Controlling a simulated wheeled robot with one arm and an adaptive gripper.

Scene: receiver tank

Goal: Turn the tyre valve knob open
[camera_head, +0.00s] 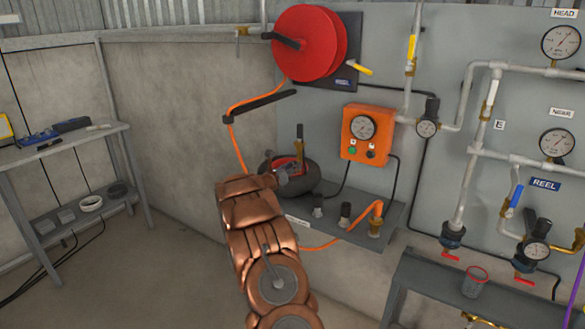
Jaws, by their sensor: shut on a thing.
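A black tyre (304,183) with a red hub (284,163) rests at the left end of the grey wall shelf. My gripper (288,175) is at the front of the tyre, its jaws shut. It covers part of the tyre and hub. The tyre valve knob is not clearly visible; the small thing between the jaws is hidden by them. A dark upright handle (299,132) with a brass-coloured lower part stands just above my gripper.
The grey shelf (393,226) also carries several black-topped fittings and an orange hose. An orange gauge box (367,137) is above it. A red hose reel (309,43) hangs higher. Pipes and gauges fill the right wall. A side bench (62,150) stands left; floor between is clear.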

